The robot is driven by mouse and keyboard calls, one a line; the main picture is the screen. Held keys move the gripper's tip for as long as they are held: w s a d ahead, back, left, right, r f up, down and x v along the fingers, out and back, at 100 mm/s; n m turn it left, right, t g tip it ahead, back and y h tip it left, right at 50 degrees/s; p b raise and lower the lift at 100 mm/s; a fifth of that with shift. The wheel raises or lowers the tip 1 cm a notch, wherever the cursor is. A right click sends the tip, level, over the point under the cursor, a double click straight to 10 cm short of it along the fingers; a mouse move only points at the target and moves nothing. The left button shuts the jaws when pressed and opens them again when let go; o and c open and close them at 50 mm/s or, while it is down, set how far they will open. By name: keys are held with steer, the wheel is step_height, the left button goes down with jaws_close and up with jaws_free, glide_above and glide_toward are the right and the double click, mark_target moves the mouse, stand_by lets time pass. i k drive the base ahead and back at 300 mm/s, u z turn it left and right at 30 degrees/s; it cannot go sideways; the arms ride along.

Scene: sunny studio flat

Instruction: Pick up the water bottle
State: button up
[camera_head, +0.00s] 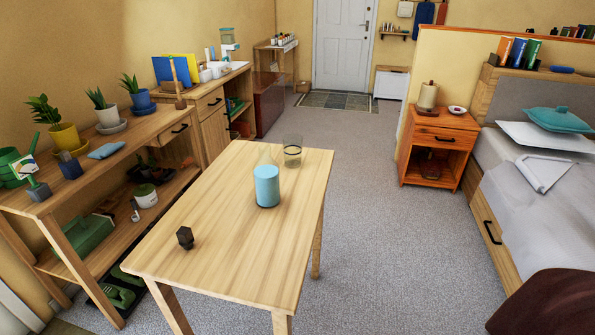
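The likely water bottle (267,187) stands upright on the wooden table (240,240) in the middle of the head view. It has a light blue cylindrical body and a clear tapered top. A clear glass vessel (293,150) with a dark band stands behind it and slightly right, near the table's far edge. My gripper is not in view.
A small dark block-like object (185,238) sits on the table's left side. Shelves with potted plants (64,136) stand close on the left. A nightstand (437,149) and a bed (535,190) are on the right. Grey carpet (390,250) is clear between table and bed.

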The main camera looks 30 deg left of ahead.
mark_target(266, 172)
steer(key=u, duration=0.15)
steer(key=i, duration=0.7)
steer(key=u, duration=0.65)
steer(key=i, duration=0.4)
steer(key=u, duration=0.3)
